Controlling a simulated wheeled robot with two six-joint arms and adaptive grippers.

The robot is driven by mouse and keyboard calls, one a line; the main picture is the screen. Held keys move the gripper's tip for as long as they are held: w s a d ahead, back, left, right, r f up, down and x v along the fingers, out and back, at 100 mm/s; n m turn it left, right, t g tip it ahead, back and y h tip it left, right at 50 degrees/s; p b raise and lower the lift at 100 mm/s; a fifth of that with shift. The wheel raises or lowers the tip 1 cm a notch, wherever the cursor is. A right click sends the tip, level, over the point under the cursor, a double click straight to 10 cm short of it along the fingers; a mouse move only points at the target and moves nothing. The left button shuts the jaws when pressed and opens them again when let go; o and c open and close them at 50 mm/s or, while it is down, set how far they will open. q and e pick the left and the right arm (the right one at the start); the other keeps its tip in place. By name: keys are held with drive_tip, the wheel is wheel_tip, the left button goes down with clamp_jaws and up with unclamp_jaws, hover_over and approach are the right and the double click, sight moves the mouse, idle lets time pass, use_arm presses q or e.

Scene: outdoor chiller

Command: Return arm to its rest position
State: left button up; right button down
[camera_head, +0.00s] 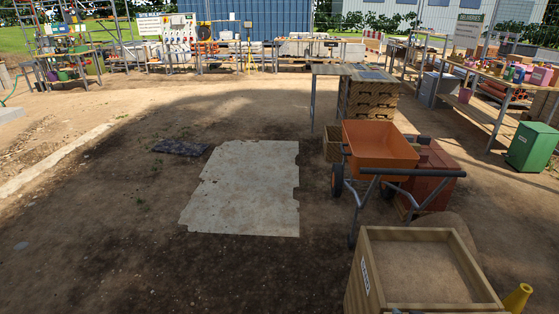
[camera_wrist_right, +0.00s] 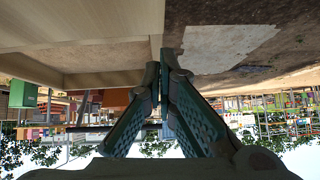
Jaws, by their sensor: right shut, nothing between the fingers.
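My right gripper (camera_wrist_right: 165,72) shows in the right wrist view, upside down against the scene. Its two green fingers come together at the tips, with nothing between them. The tips overlap the edge of a wooden box in that view (camera_wrist_right: 90,62). I cannot tell whether they touch it. My left gripper is not in view.
An orange wheelbarrow (camera_head: 378,144) stands behind the box, beside a reddish crate (camera_head: 437,165). A yellow cone (camera_head: 517,298) is right of the box. A pale flat sheet (camera_head: 245,190) lies on the dirt. Open ground (camera_head: 110,220) lies to the left. Stocked benches line the back.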

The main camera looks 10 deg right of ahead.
drive_tip(key=f+b, duration=0.1)
drive_tip(key=w+f+b, duration=0.1)
drive_tip(key=f, duration=0.1)
drive_tip(key=f+b, duration=0.1)
drive_tip(key=shift+w+d+f, duration=0.1)
drive_tip(key=shift+w+f, duration=0.15)
drive_tip(key=shift+f, duration=0.15)
drive_tip(key=shift+f+b, duration=0.45)
drive_tip(key=shift+b, duration=0.15)
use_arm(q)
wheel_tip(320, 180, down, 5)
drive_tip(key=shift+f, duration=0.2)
use_arm(e)
drive_tip(key=shift+s, duration=0.15)
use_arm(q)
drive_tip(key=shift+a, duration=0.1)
